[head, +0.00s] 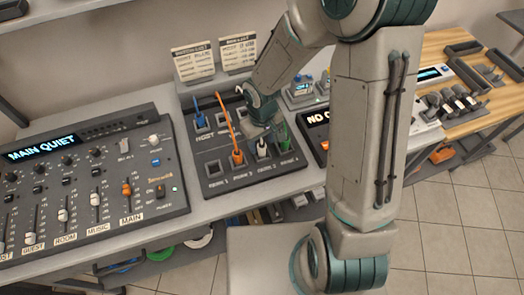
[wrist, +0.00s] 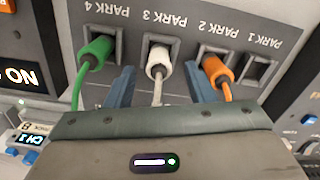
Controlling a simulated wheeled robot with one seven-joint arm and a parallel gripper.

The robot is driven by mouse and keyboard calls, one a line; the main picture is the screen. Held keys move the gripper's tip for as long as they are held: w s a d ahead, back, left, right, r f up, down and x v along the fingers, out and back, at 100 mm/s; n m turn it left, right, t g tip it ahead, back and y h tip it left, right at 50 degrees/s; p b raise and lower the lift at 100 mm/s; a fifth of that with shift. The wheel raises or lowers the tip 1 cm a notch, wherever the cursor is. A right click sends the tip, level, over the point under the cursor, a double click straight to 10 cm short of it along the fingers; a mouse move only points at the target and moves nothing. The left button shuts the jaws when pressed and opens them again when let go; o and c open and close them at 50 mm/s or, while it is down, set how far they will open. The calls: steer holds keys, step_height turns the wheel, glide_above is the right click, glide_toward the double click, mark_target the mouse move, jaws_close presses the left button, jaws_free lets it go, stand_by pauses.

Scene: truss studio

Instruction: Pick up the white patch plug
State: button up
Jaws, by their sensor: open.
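The white patch plug (wrist: 158,62) stands in the PARK 3 socket, its cable running toward me between my fingers in the wrist view. In the head view, the white plug (head: 262,149) is in the front row of the patch panel (head: 237,180). My gripper (wrist: 161,76) is open, with one blue finger on each side of the plug's cable; I cannot tell whether either touches. In the head view, my gripper (head: 264,133) is just above and behind the white plug, partly hiding it.
A green plug (wrist: 95,50) in PARK 4 and an orange plug (wrist: 215,69) in PARK 2 flank the white one closely. PARK 1 (wrist: 257,70) is empty. A blue plug (head: 199,120) sits in the back row. A mixer (head: 85,185) stands left.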

mark_target(262, 145)
steer(key=shift+f, duration=1.6)
steer(key=c, duration=1.1)
steer(key=shift+o, duration=0.2)
steer(key=shift+w+r, duration=0.1)
steer(key=shift+r, duration=0.45)
steer(key=r, duration=0.3)
steer(key=shift+d+r, duration=0.25)
steer(key=shift+d, duration=0.05)
steer(key=s+d+r, duration=0.6)
steer(key=s+d, duration=0.1)
steer(key=d, duration=0.1)
steer(key=shift+d+r, duration=0.25)
steer(key=shift+d, duration=0.1)
